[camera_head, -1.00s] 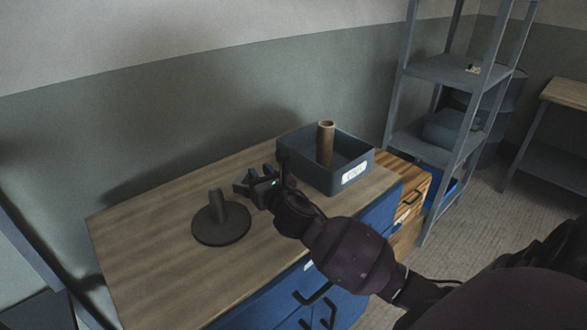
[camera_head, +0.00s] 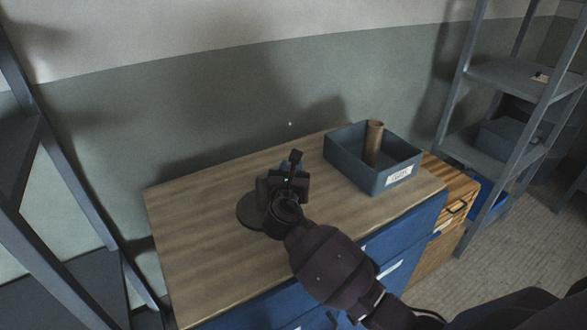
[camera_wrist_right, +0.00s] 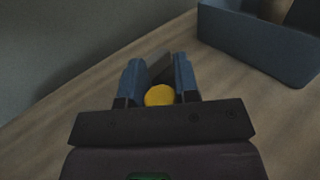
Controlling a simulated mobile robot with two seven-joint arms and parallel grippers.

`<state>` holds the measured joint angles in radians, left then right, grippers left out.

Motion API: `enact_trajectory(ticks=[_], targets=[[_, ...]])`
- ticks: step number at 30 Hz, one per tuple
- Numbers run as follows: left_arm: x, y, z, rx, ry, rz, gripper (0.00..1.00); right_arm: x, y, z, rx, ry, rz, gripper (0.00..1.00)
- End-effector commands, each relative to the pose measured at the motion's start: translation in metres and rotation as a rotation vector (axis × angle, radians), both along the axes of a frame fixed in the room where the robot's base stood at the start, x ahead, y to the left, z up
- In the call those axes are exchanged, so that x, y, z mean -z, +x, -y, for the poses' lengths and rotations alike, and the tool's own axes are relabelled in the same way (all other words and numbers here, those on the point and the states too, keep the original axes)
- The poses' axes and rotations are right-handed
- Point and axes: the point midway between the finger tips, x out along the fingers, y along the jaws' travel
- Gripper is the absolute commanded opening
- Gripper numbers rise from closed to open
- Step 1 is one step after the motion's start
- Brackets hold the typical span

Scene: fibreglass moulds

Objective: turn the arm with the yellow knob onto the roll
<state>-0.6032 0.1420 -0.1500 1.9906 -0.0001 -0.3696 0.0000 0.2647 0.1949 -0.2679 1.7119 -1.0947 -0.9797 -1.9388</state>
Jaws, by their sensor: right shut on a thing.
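The yellow knob (camera_wrist_right: 160,95) sits between the blue fingers of my right gripper (camera_wrist_right: 158,76) in the right wrist view. A grey bar (camera_wrist_right: 158,62), which looks like the arm, shows just beyond it between the fingertips. In the head view my right gripper (camera_head: 288,168) is shut above the table beside a dark round base (camera_head: 249,210). The gripper and wrist hide the base's post and the knob there. A brown tube (camera_head: 374,140), perhaps the roll, stands upright in a bin; no other roll shows. My left gripper is not in view.
The blue-grey bin (camera_head: 350,168) stands at the table's right end; it also shows in the right wrist view (camera_wrist_right: 255,45). The wooden tabletop (camera_head: 195,240) is clear on the left. A wall rises behind, and metal shelves (camera_head: 455,110) stand to the right.

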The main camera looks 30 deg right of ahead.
Motion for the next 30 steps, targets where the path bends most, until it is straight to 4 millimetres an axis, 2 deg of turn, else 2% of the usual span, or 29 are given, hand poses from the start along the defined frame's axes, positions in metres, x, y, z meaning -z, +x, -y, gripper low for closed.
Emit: enact_trajectory(ticks=[7,8,12,23,30], targets=[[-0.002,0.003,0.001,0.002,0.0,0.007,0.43,0.001,0.0,0.0,-0.002,0.0,-0.001,0.0],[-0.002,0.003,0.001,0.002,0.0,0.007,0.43,0.001,0.0,0.0,-0.002,0.0,-0.001,0.32],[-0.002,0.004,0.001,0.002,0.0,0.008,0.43,0.001,0.0,0.0,-0.002,0.0,-0.001,0.52],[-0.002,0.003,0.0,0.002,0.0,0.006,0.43,0.001,-0.004,-0.003,-0.002,0.001,-0.001,0.52],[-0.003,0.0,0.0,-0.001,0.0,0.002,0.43,0.001,-0.033,-0.021,-0.003,0.002,-0.003,0.52]])
